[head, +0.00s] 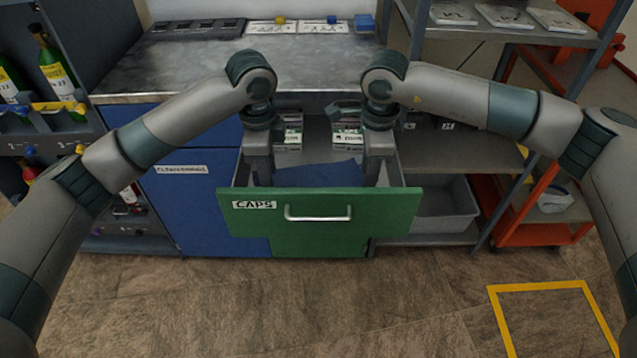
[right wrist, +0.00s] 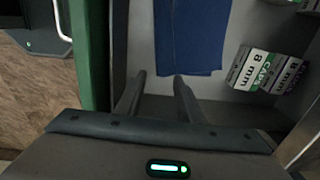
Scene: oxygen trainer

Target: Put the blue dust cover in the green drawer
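The blue dust cover (head: 318,174) lies spread as a flat cloth inside the open green drawer (head: 384,208), which is labelled CAPS. The cover also shows in the right wrist view (right wrist: 190,40), on the drawer floor beyond the fingertips. My right gripper (head: 378,178) reaches down into the drawer at the cover's right side. In the right wrist view its fingers (right wrist: 158,85) are apart with nothing between them. My left gripper (head: 262,178) reaches down into the drawer at the cover's left side. Its fingertips are partly hidden by the drawer front, and its opening is unclear.
White-and-green boxes (head: 346,138) stand at the back of the drawer. A metal bench top (head: 180,70) is above it, with a small blue block (head: 364,22) at the back. A shelf rack with a grey bin (head: 445,208) stands at the right. The floor in front is clear.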

